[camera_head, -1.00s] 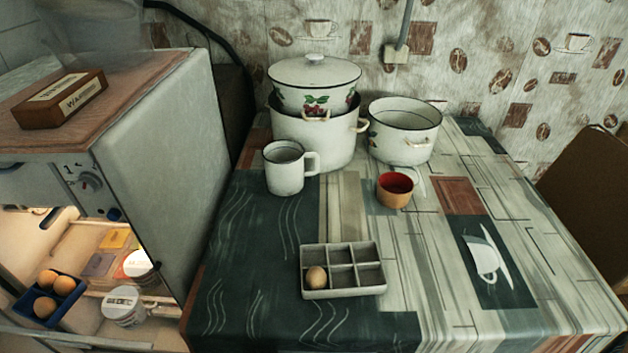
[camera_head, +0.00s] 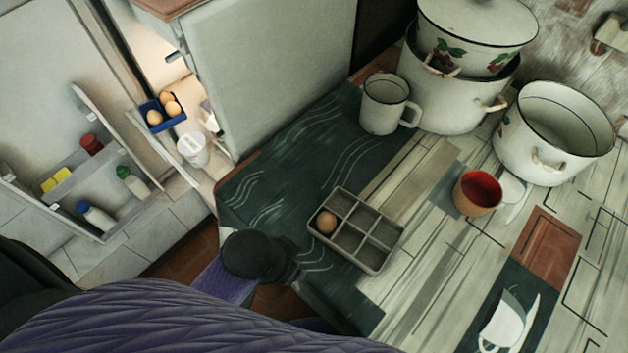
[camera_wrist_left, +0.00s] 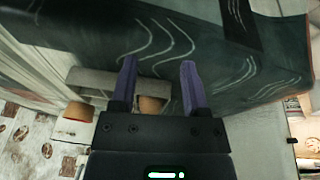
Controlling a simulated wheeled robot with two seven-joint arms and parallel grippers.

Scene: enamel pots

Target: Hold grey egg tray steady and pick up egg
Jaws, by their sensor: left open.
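The grey egg tray (camera_head: 358,258) lies on the table with a brown egg (camera_head: 326,222) in its left corner compartment; its other compartments are empty. My left arm's dark end (camera_head: 262,255) is at the table's front edge, left of the tray; its fingers cannot be made out there. In the left wrist view, my left gripper (camera_wrist_left: 160,75) shows two purple fingers, open and apart with nothing clamped. The tray (camera_wrist_left: 90,80) shows upside down beyond them, with a brown rounded thing (camera_wrist_left: 152,105), apparently the egg, between the fingers. My right gripper is not in view.
A red-lined cup (camera_head: 478,193), a white mug (camera_head: 388,105) and enamel pots (camera_head: 552,135) stand behind the tray. The open fridge at left holds a blue tray (camera_head: 160,112) of eggs. The dark cloth left of the egg tray is clear.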

